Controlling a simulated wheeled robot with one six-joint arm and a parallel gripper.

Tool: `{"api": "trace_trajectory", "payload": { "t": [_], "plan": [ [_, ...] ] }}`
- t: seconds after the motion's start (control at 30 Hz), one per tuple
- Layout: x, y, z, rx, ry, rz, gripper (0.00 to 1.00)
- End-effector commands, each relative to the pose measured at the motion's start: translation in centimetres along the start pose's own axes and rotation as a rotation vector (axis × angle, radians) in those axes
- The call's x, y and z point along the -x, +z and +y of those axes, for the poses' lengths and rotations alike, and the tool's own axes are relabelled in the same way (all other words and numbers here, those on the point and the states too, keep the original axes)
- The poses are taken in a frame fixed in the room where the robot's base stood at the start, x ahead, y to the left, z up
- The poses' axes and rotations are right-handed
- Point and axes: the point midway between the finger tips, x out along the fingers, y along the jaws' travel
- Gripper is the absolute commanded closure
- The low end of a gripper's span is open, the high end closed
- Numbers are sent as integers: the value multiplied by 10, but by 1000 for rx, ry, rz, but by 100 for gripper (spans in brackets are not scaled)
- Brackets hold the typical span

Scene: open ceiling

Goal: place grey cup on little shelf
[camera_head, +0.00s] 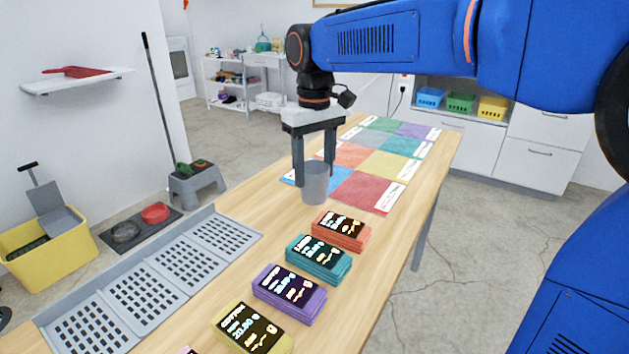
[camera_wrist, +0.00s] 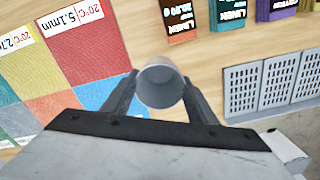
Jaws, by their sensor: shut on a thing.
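The grey cup (camera_head: 315,184) is upright between the fingers of my gripper (camera_head: 314,172), above or at the wooden table near the coloured squares. In the wrist view, the cup (camera_wrist: 161,84) shows its round open mouth, with a dark finger of my gripper (camera_wrist: 160,100) on each side. My gripper is shut on it. I cannot tell whether its base touches the table. A little white shelf (camera_head: 76,81) is on the wall at the left, with a red object (camera_head: 75,71) on it.
The wooden table (camera_head: 385,250) holds several stacks of packets, such as the orange stack (camera_head: 341,231), and grey perforated trays (camera_head: 181,267). A grey step stool (camera_head: 197,187), a yellow bucket (camera_head: 48,250) and a broom (camera_head: 160,100) stand at the left. Floor is free at the right.

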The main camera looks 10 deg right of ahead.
Motion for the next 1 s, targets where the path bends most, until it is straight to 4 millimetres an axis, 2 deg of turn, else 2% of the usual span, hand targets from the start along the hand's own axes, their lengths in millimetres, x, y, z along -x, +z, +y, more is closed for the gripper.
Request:
{"api": "trace_trajectory", "payload": {
  "t": [0.2, 0.6, 0.63, 0.7, 1.0],
  "plan": [
    [-29, 0, 0, 0, 0, -1, 69],
    [-34, 0, 0, 0, 0, 0, 69],
    [-34, 0, 0, 0, 0, 0, 43],
    [-34, 0, 0, 0, 0, 0, 29],
    [-33, 0, 0, 0, 0, 0, 29]
  ]
}}
